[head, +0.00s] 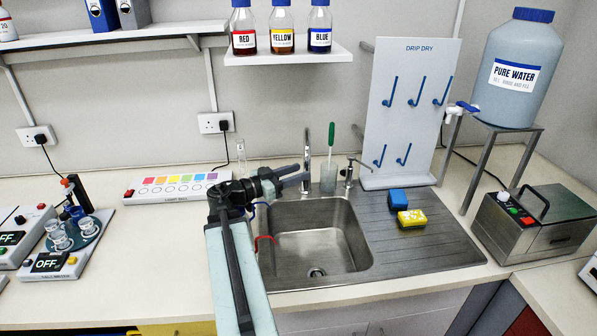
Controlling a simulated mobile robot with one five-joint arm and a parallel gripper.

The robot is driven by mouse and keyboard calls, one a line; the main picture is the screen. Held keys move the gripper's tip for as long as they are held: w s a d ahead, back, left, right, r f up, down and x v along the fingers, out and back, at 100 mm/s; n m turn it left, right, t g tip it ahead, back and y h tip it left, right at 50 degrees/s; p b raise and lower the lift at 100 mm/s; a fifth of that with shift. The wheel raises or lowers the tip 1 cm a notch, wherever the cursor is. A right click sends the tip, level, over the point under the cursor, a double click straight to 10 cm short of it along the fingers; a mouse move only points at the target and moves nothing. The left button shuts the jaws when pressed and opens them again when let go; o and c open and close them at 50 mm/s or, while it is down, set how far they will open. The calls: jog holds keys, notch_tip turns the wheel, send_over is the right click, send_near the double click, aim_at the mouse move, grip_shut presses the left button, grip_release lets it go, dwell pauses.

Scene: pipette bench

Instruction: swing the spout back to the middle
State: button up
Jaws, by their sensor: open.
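The chrome tap (307,153) stands at the back rim of the steel sink (362,262). It appears as a narrow upright shape, and which way its spout points is hard to tell. My gripper (304,180) is open, with its grey fingers pointing right at the lower part of the tap. The fingers overlap the tap in the picture; whether they touch it is unclear. My arm covers the sink's left edge.
Right of the tap stand a beaker (328,181) with a green-handled brush (331,138) and a small chrome fixture (350,172). A bottle shelf (285,54) hangs above.

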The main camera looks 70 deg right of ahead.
jog(key=shift+r+p, duration=0.2)
jog(key=shift+p, duration=0.15)
jog(key=c, duration=0.7)
jog(key=r+p, duration=0.1)
jog(key=p, duration=0.1)
jog(key=r+y+p, duration=0.1)
jog(key=p, duration=0.1)
jog(key=shift+w+r+n+t+p, duration=0.2)
jog(key=shift+r+n+t+p, duration=0.1)
jog(key=shift+n+t, duration=0.1)
grip_shut()
jog(key=w+a+r+n+t+y+p, duration=0.4)
jog(key=w+r+n+t+y+p, duration=0.4)
jog(key=p, duration=1.6)
jog(key=s+d+f+g+b, duration=0.1)
jog(key=s+d+f+b, duration=0.1)
jog(key=s+f+b, duration=0.2)
jog(key=s+d+f+m+g+b, duration=0.1)
jog(key=s+d+f+b, duration=0.1)
jog(key=s+f+b, duration=0.2)
jog(key=shift+d+f+h, duration=0.3)
jog(key=shift+d+f, duration=0.1)
jog(key=shift+f, duration=0.25)
